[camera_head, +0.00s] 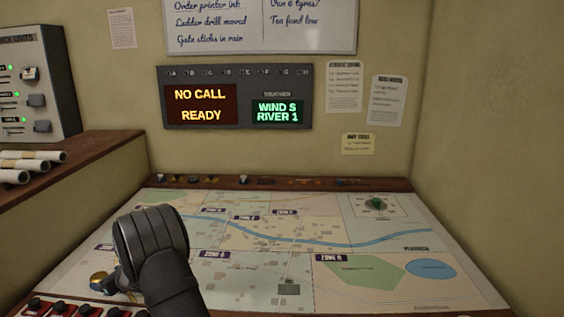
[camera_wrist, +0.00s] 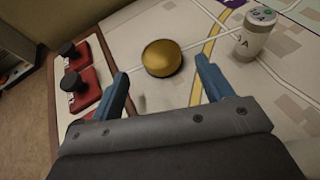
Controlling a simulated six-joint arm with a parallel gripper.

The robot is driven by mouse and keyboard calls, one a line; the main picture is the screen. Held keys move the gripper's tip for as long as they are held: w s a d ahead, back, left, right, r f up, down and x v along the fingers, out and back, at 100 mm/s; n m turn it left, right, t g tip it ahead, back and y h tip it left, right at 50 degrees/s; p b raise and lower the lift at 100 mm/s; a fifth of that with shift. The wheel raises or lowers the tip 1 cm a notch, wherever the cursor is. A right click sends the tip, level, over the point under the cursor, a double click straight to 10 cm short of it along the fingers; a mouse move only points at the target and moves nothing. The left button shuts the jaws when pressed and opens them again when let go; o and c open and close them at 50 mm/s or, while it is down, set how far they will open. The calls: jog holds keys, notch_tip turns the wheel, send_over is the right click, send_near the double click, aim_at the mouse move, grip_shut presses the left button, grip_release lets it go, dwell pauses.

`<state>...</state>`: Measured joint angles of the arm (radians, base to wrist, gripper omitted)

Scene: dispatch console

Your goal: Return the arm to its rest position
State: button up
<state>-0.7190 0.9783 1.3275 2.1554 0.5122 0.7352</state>
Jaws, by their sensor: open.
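My arm (camera_head: 165,255) reaches over the lower left of the map table (camera_head: 385,300) in the head view and hides part of it. In the wrist view my gripper (camera_wrist: 165,88) is open, its two blue fingers wide apart with nothing between the tips. A round brass-coloured piece (camera_wrist: 162,58) stands on the map just beyond the fingertips, apart from them. It also shows in the head view (camera_head: 98,281), left of my arm. A pale cylinder (camera_wrist: 255,35) with a dotted top stands to the right of the fingers. No rest position is marked in view.
Red units with black knobs (camera_wrist: 82,84) line the console edge left of my gripper. Small pieces lie along the back ledge (camera_head: 290,182). A green-topped piece (camera_head: 376,203) stands at the map's back right. Paper rolls (camera_head: 28,165) lie on the left shelf. The map's right side is mostly clear.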

aim_at(102, 278)
jog(key=x, duration=0.5)
jog(key=shift+w+a+f, duration=0.1)
jog(key=shift+a+f, duration=0.2)
jog(key=r, duration=0.3)
jog(key=d+r, duration=0.1)
jog(key=r, duration=0.1)
jog(key=shift+w, duration=0.15)
jog(key=w+d+r, duration=0.3)
jog(key=d, duration=0.7)
jog(key=w+d+r, duration=0.3)
jog(key=d, duration=0.8)
jog(key=s+d+m+t+h, duration=0.1)
jog(key=s+d+m+t, duration=0.1)
jog(key=d, duration=1.6)
jog(key=s+d+m+t+h, duration=0.1)
jog(key=s+d, duration=0.3)
jog(key=d, duration=1.4)
jog(key=shift+s+d+m+t, duration=0.25)
jog(key=shift+s+m+t, duration=0.1)
jog(key=shift+m+t, duration=0.05)
jog(key=shift+o, duration=0.5)
